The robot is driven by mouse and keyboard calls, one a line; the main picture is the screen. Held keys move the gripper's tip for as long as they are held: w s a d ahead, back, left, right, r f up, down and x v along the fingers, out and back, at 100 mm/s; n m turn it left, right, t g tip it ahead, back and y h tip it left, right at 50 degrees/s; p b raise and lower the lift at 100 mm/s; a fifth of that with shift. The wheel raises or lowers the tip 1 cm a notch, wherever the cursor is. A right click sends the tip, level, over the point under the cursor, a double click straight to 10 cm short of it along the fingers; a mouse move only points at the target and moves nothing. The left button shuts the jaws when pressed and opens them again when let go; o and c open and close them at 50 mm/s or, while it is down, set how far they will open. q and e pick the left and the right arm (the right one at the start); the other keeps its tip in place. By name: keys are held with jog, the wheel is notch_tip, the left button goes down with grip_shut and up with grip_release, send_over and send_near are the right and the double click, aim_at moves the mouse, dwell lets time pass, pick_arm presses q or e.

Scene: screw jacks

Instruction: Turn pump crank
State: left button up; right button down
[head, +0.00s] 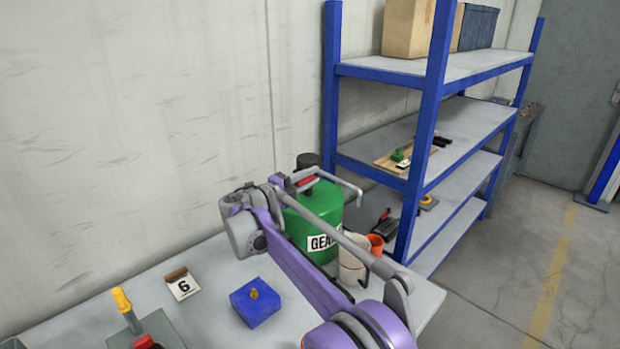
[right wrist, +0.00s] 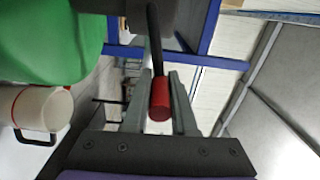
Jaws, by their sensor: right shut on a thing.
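A green drum (head: 312,222) with a partly hidden "GEA…" label stands on the bench against the wall. A pump with a dark top (head: 307,161) and a bent grey spout (head: 345,182) sits on it. The crank's red grip (head: 306,181) shows at the drum's top; in the right wrist view the red grip (right wrist: 160,97) hangs on a dark rod between my two fingers. My right gripper (head: 299,183), also in the right wrist view (right wrist: 160,88), is shut on that grip. My right arm hides part of the drum. My left gripper is not in view.
A white jug (head: 352,264) and an orange cup (head: 376,244) stand close right of the drum. A blue-framed shelf (head: 428,130) rises at right.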

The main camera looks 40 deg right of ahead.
aim_at(294, 185)
jog(key=c, duration=0.7)
grip_release()
jog(key=shift+c, duration=0.2)
jog(key=a, duration=0.7)
jog(key=s+a+b, duration=0.1)
jog(key=a, duration=0.2)
jog(key=shift+a, duration=0.4)
